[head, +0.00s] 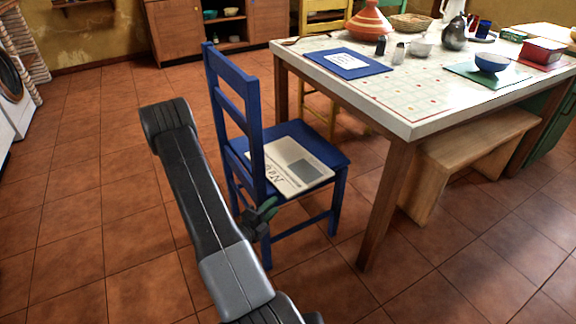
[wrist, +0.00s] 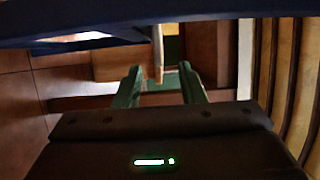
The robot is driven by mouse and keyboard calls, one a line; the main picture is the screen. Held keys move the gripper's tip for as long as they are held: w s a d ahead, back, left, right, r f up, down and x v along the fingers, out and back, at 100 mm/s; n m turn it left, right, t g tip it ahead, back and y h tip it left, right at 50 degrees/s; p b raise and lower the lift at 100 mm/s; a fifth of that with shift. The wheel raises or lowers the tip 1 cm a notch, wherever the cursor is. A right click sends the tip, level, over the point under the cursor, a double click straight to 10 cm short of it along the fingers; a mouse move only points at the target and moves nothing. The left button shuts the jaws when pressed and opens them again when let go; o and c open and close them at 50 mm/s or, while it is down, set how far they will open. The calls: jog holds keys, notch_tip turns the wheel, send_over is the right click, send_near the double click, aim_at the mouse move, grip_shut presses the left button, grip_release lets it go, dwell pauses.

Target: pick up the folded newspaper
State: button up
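The folded newspaper (head: 290,168) lies flat on the seat of the blue chair (head: 328,152), its near part reaching the seat's front-left edge. My gripper (head: 268,207) is low beside that edge, close to the newspaper's near corner. In the wrist view my gripper (wrist: 160,75) has its two green fingers apart, so it is open. A thin pale strip (wrist: 157,50) shows between and beyond the fingertips; I cannot tell whether it is the newspaper's edge. No contact with the newspaper is visible.
The chair's tall backrest (head: 233,75) rises beside my arm. A tiled white table (head: 410,100) with dishes stands to the right, a wooden bench (head: 470,150) under it. The tiled floor (head: 85,220) at left is clear. A blue bar (wrist: 130,28) crosses the top of the wrist view.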

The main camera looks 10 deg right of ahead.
aim_at(293, 191)
jog(key=x, duration=0.5)
jog(key=shift+d+b, duration=0.1)
jog(key=shift+b, duration=0.2)
jog(key=x, duration=0.1)
jog(key=b+x, duration=0.1)
jog(key=x, duration=0.2)
jog(key=shift+s+d+f, duration=0.25)
jog(key=shift+d, duration=0.15)
jog(key=shift+w+d+r, duration=0.1)
jog(key=shift+w+d, duration=0.15)
jog(key=shift+w, duration=0.1)
grip_shut()
